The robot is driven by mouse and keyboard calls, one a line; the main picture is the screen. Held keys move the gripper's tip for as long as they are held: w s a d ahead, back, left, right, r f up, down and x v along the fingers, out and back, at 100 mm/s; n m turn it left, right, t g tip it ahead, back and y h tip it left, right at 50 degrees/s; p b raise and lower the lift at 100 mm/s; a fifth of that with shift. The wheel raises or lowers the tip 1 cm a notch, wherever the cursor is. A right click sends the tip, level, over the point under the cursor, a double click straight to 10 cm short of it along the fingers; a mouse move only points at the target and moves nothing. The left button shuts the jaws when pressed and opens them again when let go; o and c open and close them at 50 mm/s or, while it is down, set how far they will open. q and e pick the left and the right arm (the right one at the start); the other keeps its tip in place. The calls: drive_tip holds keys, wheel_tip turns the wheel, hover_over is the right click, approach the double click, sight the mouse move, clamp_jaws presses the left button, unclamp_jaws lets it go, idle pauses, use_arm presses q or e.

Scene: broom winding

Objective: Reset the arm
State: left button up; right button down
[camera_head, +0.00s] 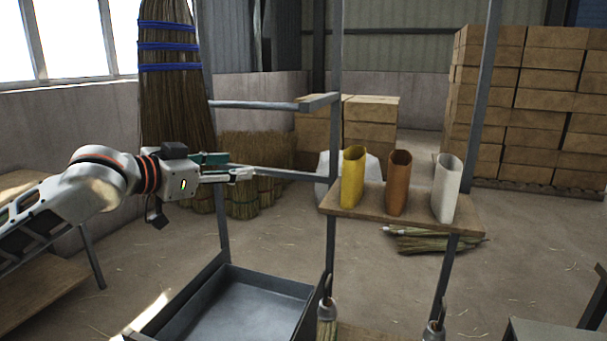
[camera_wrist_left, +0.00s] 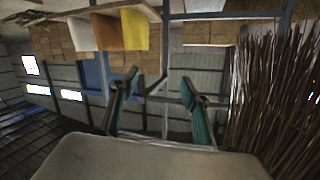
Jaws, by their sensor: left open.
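My left arm comes in from the left in the head view. My left gripper (camera_head: 240,167) is raised in front of the metal rack, left of the small shelf. In the left wrist view the two green-padded fingers of this gripper (camera_wrist_left: 160,100) stand wide apart with nothing between them. My right gripper does not show in either view.
A wooden shelf (camera_head: 329,203) on the rack holds a yellow container (camera_head: 352,178), a brown one (camera_head: 398,184) and a white one (camera_head: 446,190). A large broom (camera_head: 172,90) with blue bands stands behind my left arm. A grey tray (camera_head: 245,305) sits below. Stacked boxes (camera_head: 540,100) stand behind.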

use_arm(q)
drive_tip(key=s+d+f+n, duration=0.1)
drive_tip(key=s+d+f, duration=0.15)
drive_tip(key=f, duration=0.85)
drive_tip(key=s+d+f+n+p, duration=0.1)
drive_tip(key=s+f, duration=0.3)
drive_tip(key=f, duration=0.7)
drive_tip(key=s+d+f, duration=0.2)
drive_tip(key=s+f, duration=0.2)
drive_tip(key=f, duration=0.8)
drive_tip(key=s+a+f+n+g+y, duration=0.1)
drive_tip(key=s+a+f+y, duration=0.2)
drive_tip(key=s+f, duration=0.8)
drive_tip(key=s+a+f+n+g+y+p, duration=0.1)
drive_tip(key=s+a+f+n+y, duration=0.1)
drive_tip(key=s+a+f, duration=0.5)
drive_tip(key=s+f+y, duration=0.1)
drive_tip(key=s+f, duration=0.3)
drive_tip(key=s, duration=0.4)
drive_tip(key=shift+s+f, duration=0.15)
drive_tip(key=shift+f, duration=0.2)
